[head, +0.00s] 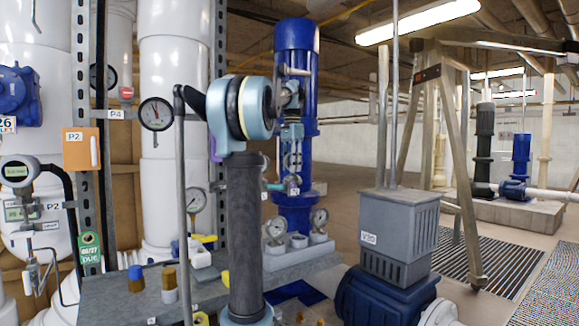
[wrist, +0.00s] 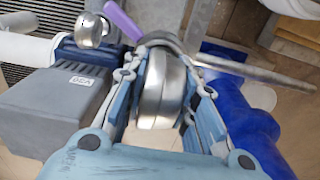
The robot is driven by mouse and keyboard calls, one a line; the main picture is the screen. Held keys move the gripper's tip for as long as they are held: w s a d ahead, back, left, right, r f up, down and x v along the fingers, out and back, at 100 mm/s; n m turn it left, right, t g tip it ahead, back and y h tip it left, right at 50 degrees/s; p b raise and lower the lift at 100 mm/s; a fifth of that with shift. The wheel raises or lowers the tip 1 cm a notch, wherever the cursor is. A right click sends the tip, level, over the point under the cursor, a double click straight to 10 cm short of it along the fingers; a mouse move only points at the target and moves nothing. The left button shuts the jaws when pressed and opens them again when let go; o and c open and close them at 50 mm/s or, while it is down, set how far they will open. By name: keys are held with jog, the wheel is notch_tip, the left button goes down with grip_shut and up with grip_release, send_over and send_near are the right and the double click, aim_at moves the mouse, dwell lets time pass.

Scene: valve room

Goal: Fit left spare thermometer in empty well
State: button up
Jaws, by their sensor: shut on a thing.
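In the wrist view my gripper (wrist: 168,62) is shut on a thermometer (wrist: 158,92). Its round silver case shows edge-on between the blue-grey fingers, and a thin metal stem points to the right. In the head view my gripper (head: 291,97) is partly hidden behind my own arm, in front of the blue pump column; the thermometer's dial cannot be read there. Two dial instruments (head: 276,229) (head: 320,218) stand in a pale grey rack (head: 300,255) on the bench, with an open cup (head: 298,241) between them. I cannot make out the empty well clearly.
The blue pump (head: 296,215) stands close behind my gripper. A purple lever (wrist: 122,20) is beside the fingers in the wrist view. A grey box (head: 399,235) is at right. Mounted gauges (head: 155,114) (head: 195,200) and white pipes are at left. The floor beyond is open.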

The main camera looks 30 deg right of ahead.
dwell(0.3)
jog(key=o, duration=1)
jog(key=shift+r, duration=0.1)
notch_tip(320, 180, up, 12)
jog(key=shift+w+f, duration=0.1)
